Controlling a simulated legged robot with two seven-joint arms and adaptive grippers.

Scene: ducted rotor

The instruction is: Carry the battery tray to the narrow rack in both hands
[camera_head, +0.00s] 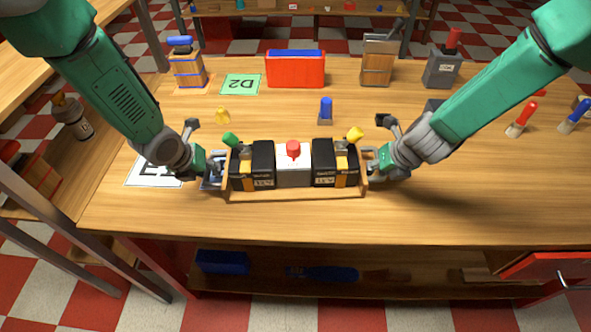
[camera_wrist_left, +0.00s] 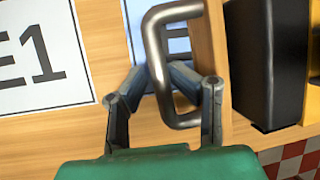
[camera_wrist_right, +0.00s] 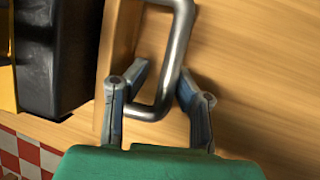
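The battery tray (camera_head: 295,194) is a shallow wooden tray near the front of the workbench. It holds two black-and-orange batteries (camera_head: 263,163) around a white box with a red knob (camera_head: 293,165). My left gripper (camera_head: 212,169) is at the tray's left end. In the left wrist view its fingers (camera_wrist_left: 158,70) close against both sides of the metal handle (camera_wrist_left: 183,121). My right gripper (camera_head: 373,165) is at the right end. In the right wrist view its fingers (camera_wrist_right: 164,76) straddle the other handle (camera_wrist_right: 180,35), with a gap on one side. I cannot tell which structure is the narrow rack.
A metal-framed shelf unit (camera_head: 50,215) stands left of the workbench (camera_head: 470,205). A red bin (camera_head: 295,70), wooden holders and a green D2 card (camera_head: 241,84) stand at the back. A white card (camera_head: 150,172) lies left of the tray.

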